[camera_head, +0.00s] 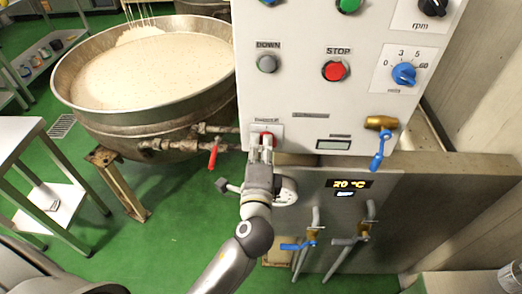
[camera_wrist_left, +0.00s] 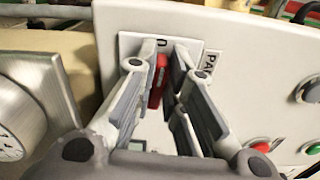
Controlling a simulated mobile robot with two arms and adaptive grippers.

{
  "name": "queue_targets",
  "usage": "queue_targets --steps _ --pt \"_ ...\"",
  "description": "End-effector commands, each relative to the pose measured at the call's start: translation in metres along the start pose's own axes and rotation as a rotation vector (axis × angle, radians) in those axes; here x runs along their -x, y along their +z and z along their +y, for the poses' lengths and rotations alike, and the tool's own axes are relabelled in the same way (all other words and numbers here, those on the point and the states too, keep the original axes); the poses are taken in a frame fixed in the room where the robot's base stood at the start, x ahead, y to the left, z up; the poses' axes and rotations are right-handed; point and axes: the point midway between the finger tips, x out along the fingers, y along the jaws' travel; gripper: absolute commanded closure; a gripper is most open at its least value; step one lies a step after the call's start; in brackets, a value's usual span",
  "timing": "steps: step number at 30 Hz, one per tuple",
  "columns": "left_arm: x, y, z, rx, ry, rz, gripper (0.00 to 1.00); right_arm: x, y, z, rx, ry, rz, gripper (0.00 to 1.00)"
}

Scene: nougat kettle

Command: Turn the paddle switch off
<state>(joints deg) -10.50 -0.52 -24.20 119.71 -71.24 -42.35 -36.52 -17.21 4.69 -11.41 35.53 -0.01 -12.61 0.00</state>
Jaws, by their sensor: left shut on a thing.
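The paddle switch (camera_head: 267,138) is a small red lever on a pale plate, low on the left of the white control panel (camera_head: 300,95). My left gripper (camera_head: 261,148) reaches up to it from below, with its fingertips at the lever. In the left wrist view the red paddle switch (camera_wrist_left: 158,82) shows between the two fingers of my left gripper (camera_wrist_left: 165,54), which is shut on it. A "0" mark shows on the plate above the lever. The fingers hide part of the switch. My right gripper is not in view.
A red STOP button (camera_head: 335,70), a grey DOWN button (camera_head: 267,63) and a blue dial (camera_head: 404,74) sit above the switch. A blue-handled valve (camera_head: 379,148) is to the right. A large kettle (camera_head: 75,100) and a red-handled valve (camera_head: 213,156) are to the left.

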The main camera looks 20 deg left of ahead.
Motion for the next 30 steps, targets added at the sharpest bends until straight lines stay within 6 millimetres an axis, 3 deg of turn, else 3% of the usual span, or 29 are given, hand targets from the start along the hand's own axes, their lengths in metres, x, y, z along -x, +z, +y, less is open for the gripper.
queue_targets --steps 9,24,25,30 --pt "-0.0002 0.0008 0.0017 0.101 0.000 -0.003 1.00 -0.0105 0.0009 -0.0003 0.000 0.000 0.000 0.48" --pt "-0.0002 0.0005 0.0012 0.117 0.001 -0.002 1.00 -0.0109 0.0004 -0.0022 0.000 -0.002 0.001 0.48" --pt "-0.0001 0.0005 0.0013 0.117 0.001 -0.002 0.85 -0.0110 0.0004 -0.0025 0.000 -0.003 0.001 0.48" --pt "-0.0001 0.0003 0.0013 0.115 0.001 -0.001 0.67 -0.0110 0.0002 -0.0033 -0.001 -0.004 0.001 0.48"
